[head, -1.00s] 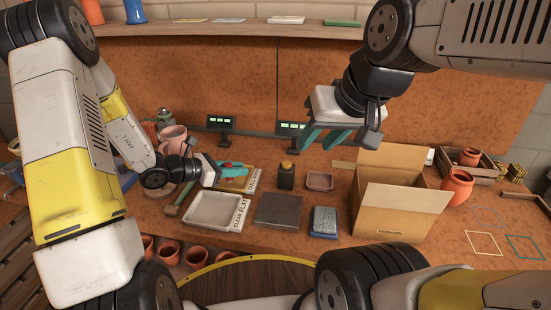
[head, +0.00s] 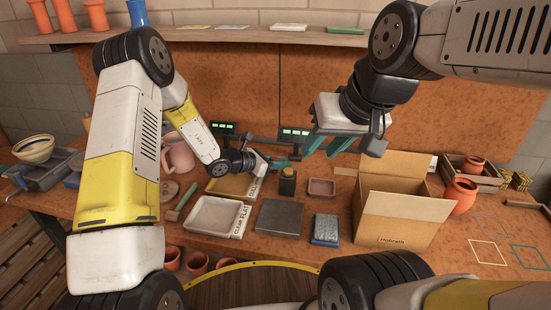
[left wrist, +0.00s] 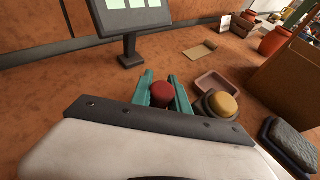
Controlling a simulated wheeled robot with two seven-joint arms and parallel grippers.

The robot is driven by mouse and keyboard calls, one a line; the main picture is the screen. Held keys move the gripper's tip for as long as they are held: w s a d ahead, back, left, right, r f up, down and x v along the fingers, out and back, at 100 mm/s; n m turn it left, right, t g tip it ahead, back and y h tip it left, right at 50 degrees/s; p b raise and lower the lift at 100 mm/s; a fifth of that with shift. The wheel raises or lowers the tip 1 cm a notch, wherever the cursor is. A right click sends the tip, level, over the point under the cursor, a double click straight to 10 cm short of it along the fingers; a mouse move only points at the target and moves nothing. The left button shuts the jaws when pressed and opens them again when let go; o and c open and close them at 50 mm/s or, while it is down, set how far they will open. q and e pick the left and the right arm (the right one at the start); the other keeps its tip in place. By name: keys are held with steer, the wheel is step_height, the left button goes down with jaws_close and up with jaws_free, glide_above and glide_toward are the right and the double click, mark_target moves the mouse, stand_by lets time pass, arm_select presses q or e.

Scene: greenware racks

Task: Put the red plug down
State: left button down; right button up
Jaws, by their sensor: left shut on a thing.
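The red plug (left wrist: 162,94) sits between the two teal fingers of my left gripper (left wrist: 165,92) in the left wrist view. The gripper is shut on it. In the head view my left gripper (head: 277,163) is beside a dark block with a yellow top (head: 288,174), and the plug is too small there to make out well. The yellow-topped block (left wrist: 222,104) is just right of the fingers in the wrist view. My right gripper (head: 325,142) hangs above the bench, left of the cardboard box, with its teal fingers apart and nothing seen between them.
A small pinkish tray (head: 321,188), a dark grey slab (head: 279,218) and a blue-grey sponge-like block (head: 325,229) lie nearby. An open cardboard box (head: 392,220) stands right. A white-rimmed tray (head: 241,231) is at the left. Small display screens (head: 294,134) stand behind.

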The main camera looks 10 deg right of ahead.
arm_select(q)
steer(key=shift+f, duration=1.1)
steer(key=shift+f, duration=0.2)
steer(key=c, duration=1.5)
jaws_free()
steer(key=shift+c, duration=0.2)
steer(key=shift+r, duration=0.15)
